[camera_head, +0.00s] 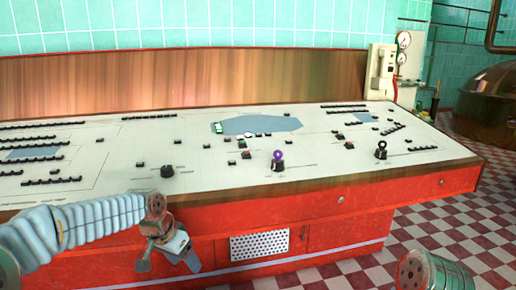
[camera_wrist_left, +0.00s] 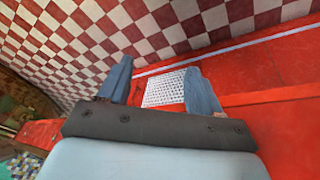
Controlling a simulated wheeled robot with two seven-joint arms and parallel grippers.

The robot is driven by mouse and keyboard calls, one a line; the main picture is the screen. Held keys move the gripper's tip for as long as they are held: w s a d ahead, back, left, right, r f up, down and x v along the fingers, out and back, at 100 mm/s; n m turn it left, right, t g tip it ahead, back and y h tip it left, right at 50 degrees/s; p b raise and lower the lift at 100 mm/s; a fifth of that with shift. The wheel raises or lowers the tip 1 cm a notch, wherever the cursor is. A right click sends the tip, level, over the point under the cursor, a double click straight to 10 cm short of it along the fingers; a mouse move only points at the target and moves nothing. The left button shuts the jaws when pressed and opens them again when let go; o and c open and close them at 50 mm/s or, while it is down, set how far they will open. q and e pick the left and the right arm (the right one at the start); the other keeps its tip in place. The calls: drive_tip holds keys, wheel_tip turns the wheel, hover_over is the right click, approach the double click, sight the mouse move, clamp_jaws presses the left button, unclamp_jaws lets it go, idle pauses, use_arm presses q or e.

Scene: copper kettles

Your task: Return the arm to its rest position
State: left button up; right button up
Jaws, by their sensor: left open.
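My left arm comes in from the left in the head view. My left gripper (camera_head: 168,262) hangs in front of the red console front, below the panel's edge. Its two fingers are apart with nothing between them. In the left wrist view the open fingers of my left gripper (camera_wrist_left: 158,88) point toward the red console front and the checkered floor. A round, dark-holed part of my own body shows at the lower right of the head view. The right gripper is not in view.
The red console (camera_head: 365,215) has a sloped white panel (camera_head: 110,160) with dark switches, a purple-topped knob (camera_head: 278,158) and a black knob (camera_head: 381,148). A perforated white grille (camera_head: 259,246) is on its front. Checkered floor (camera_head: 460,235) is open at right. A copper kettle (camera_head: 490,100) stands behind.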

use_arm(q)
drive_tip(key=s+d+f+n+g+h, duration=0.1)
drive_tip(key=s+d+f, duration=0.1)
drive_tip(key=f, duration=0.6)
drive_tip(key=s+d+f+n, duration=0.1)
drive_tip(key=d+f, duration=0.1)
drive_tip(key=f, duration=0.6)
drive_tip(key=s+d+f+n, duration=0.2)
drive_tip(key=s+f, duration=0.7)
drive_tip(key=s, duration=0.1)
drive_tip(key=s+d+f+n+g, duration=0.1)
drive_tip(key=s+d+f+n, duration=0.1)
drive_tip(key=s+f, duration=0.8)
drive_tip(key=shift+s+d+f+n+h, duration=0.15)
drive_tip(key=shift+s+d+n+h, duration=0.15)
drive_tip(key=shift+s+n, duration=0.3)
